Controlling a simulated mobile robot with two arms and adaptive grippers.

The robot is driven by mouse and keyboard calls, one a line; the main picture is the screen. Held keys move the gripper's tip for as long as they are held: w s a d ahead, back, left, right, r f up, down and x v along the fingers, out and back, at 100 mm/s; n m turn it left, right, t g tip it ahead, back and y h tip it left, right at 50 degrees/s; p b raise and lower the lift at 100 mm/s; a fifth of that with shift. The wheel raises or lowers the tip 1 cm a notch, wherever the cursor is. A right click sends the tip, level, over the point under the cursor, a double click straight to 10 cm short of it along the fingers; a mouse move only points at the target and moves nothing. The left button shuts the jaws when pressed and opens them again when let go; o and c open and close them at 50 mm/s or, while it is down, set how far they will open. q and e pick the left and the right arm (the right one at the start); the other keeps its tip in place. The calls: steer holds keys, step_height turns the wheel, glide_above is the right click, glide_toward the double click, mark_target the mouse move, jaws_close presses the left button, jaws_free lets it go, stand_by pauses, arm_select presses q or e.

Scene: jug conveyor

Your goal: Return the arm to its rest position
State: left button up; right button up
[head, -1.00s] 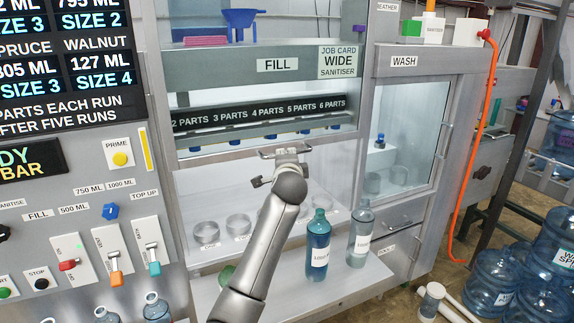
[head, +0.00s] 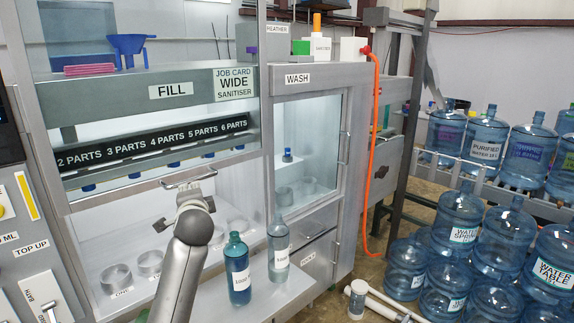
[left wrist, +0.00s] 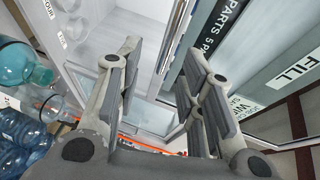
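My left arm (head: 180,270) reaches up in the head view to the front of the FILL cabinet. My left gripper (head: 188,192) is in front of and just below the door's bar handle (head: 190,178); whether they touch cannot be told. In the left wrist view the two fingers of the left gripper (left wrist: 160,90) stand wide apart with nothing between them. My right arm and gripper are not in view.
A teal bottle (head: 237,272) and a paler bottle (head: 279,250) stand on the ledge just right of my arm. Ring-shaped holders (head: 116,277) line the bay. The WASH cabinet (head: 300,130) is to the right. Large water jugs (head: 462,225) stand on the floor and rack.

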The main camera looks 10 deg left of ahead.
arm_select(q)
steer(key=s+d+f+n+g+h, duration=0.2)
steer(key=s+f, duration=0.7)
steer(key=f, duration=0.3)
steer(key=s+d+f+n+g+h, duration=0.1)
steer(key=s+d+f+n+g, duration=0.15)
steer(key=s+f, duration=0.75)
steer(key=s+d+f+n+g+h, duration=0.1)
steer(key=s+d+f+n+g, duration=0.15)
steer(key=s, duration=0.65)
steer(key=s+d+f+n+g+h, duration=0.1)
steer(key=s+d+f+h, duration=0.2)
steer(key=s, duration=0.6)
steer(key=s+d+f+n+g, duration=0.2)
steer(key=s+f, duration=0.3)
steer(key=s, duration=0.5)
step_height(320, 180, down, 28)
steer(key=s+g+b, duration=0.1)
steer(key=g+b, duration=0.1)
steer(key=s+a+f+g+b, duration=0.1)
steer(key=s+a+f+b, duration=0.1)
steer(key=s+f, duration=1.5)
steer(key=shift+s+a+f+m, duration=0.15)
steer(key=shift+a+f+m, duration=0.3)
steer(key=shift+f, duration=0.35)
